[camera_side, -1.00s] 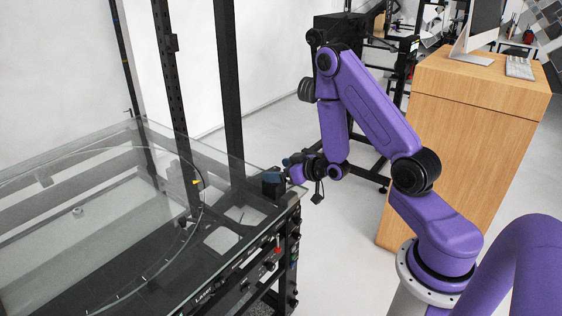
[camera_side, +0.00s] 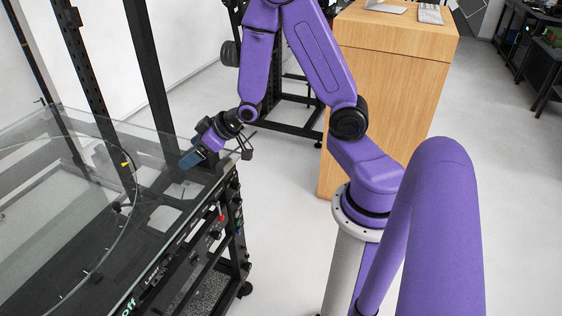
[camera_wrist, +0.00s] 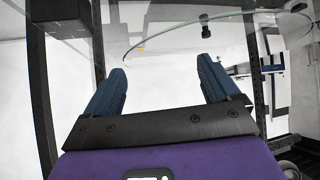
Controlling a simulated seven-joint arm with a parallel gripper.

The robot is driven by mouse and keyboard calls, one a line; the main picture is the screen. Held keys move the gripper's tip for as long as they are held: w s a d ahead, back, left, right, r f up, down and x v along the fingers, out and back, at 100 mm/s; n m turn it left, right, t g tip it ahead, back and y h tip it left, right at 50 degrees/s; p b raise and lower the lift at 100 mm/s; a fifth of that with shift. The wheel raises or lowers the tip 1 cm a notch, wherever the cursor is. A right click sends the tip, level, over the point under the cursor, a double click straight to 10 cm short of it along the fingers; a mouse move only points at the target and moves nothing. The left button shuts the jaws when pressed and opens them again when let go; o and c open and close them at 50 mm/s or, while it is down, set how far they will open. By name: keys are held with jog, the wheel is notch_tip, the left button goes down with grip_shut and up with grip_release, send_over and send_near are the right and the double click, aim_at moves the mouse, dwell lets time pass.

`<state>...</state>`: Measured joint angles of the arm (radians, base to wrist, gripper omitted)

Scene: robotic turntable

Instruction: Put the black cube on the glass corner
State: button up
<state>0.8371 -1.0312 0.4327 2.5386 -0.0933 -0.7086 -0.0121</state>
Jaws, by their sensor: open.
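A black block (camera_wrist: 62,14), seemingly the black cube, shows at the upper left of the wrist view, outside the fingers and cut by the picture's edge. In the side view I cannot make out the cube; the gripper may hide it.
A black frame with upright posts (camera_side: 150,80) stands behind the glass. A knobbed front panel (camera_side: 200,240) lies below the glass edge. A wooden cabinet (camera_side: 385,100) stands to the right, with open floor between.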

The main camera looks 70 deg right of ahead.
jog(key=s+a+r+n+g, duration=0.2)
jog(key=s+a+n+g, duration=0.15)
jog(key=s+a, duration=0.45)
jog(key=s+r+n+g+h, duration=0.1)
jog(key=s+r+n+g, duration=0.1)
jog(key=s, duration=0.8)
jog(key=s+d+r+n+g+h, duration=0.1)
jog(key=s+r+n+g, duration=0.2)
jog(key=s, duration=0.7)
jog(key=shift+s+r+n+g, duration=0.35)
jog(key=shift+r+g, duration=0.1)
jog(key=shift+r, duration=0.35)
